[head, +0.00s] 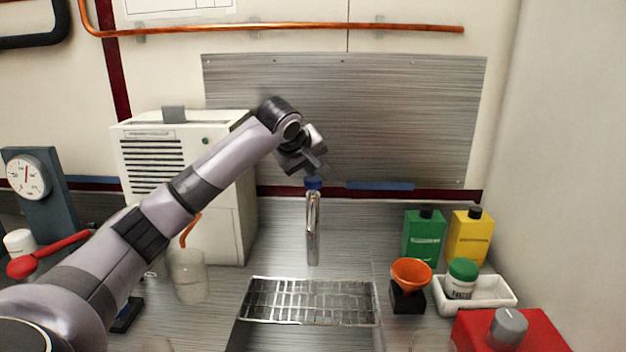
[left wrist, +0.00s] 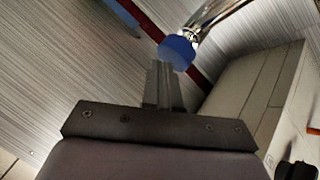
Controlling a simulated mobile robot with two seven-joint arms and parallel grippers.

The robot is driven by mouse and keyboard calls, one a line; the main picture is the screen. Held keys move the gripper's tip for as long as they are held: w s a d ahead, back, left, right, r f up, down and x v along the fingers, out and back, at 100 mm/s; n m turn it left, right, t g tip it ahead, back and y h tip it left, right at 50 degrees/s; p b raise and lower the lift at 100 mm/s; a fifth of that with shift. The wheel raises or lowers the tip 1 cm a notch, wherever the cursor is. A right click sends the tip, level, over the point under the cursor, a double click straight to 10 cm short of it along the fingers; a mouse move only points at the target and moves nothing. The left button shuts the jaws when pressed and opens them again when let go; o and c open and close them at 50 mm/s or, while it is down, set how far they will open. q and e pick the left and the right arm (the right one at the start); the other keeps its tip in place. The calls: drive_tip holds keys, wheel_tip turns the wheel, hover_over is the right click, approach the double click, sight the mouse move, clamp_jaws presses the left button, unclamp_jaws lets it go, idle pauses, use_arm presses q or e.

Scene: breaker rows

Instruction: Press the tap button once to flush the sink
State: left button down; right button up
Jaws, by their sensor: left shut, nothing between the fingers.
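The chrome tap (head: 313,225) stands upright behind the sink, with a blue button (head: 313,183) on its top. My left gripper (head: 318,170) is shut and empty, directly above the button with its fingertips pointing down at it. In the left wrist view the shut fingers (left wrist: 163,85) end close to the blue button (left wrist: 177,52), and I cannot tell whether they touch it. The sink (head: 310,302) has a wire grid over it, in front of the tap. My right gripper is not in view.
A white vented box (head: 220,215) stands left of the tap, under my left arm. A clear beaker (head: 188,275) is in front of it. Green (head: 423,238) and yellow (head: 469,238) bottles, an orange funnel (head: 411,273) and a white tray (head: 490,300) stand to the right.

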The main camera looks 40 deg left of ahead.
sight(311, 180)
use_arm(q)
drive_tip(key=shift+f+b, duration=0.35)
drive_tip(key=shift+f, duration=0.45)
idle(0.5)
drive_tip(key=shift+r+p, duration=1.4)
drive_tip(key=shift+p, duration=0.05)
drive_tip(key=shift+r, duration=0.1)
drive_tip(key=shift+r, duration=2.4)
